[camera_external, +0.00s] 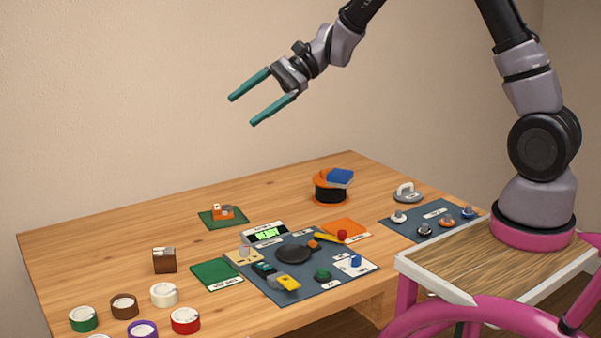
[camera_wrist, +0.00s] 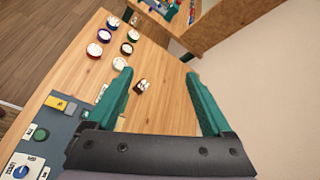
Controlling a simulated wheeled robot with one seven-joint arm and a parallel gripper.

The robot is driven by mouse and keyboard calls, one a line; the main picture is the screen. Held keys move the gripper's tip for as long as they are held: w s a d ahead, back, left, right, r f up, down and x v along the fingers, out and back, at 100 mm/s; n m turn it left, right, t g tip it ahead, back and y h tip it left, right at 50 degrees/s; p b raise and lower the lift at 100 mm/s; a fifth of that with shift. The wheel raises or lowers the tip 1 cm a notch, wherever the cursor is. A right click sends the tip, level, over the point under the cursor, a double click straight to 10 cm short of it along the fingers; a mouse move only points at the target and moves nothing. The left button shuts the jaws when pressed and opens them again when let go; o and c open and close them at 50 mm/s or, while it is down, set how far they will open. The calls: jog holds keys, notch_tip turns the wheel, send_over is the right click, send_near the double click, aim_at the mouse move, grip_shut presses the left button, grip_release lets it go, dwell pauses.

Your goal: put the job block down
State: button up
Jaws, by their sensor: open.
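My gripper (camera_external: 242,110) is open and empty, high above the back left of the table. Its two teal fingers also show in the wrist view (camera_wrist: 158,77), with nothing between them. No block is clearly marked as the job block. A small orange block with a pale top (camera_external: 222,211) sits on a dark green mat (camera_external: 211,223) at the back of the table. A brown block with a whitish top (camera_external: 164,261) stands at the left, apart from any mat; it also shows in the wrist view (camera_wrist: 140,86). Both are well below my gripper.
A bare green pad (camera_external: 217,272) lies beside the dark panel (camera_external: 262,288) with its dials and switches. Several coloured round pots (camera_external: 185,320) stand at the front left. An orange-and-black drum with a blue block (camera_external: 332,187) stands at the back right. Bare wood lies between.

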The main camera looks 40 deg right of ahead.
jog(key=s+d+r+n+t+h, duration=0.1)
jog(key=s+d+r+n+h, duration=0.3)
jog(key=s+d+r, duration=0.8)
jog(key=s+d+n+t+h, duration=0.2)
jog(key=s+d, duration=0.4)
jog(key=d, duration=0.3)
jog(key=s+d+r+n+t+h, duration=0.1)
jog(key=s+d+n+t+h, duration=0.1)
jog(key=s+d+h, duration=0.2)
jog(key=s+d, duration=0.3)
jog(key=d, duration=0.2)
jog(key=shift+r+n+t, duration=0.25)
jog(key=shift+n+t, duration=0.05)
jog(key=shift+w, duration=0.1)
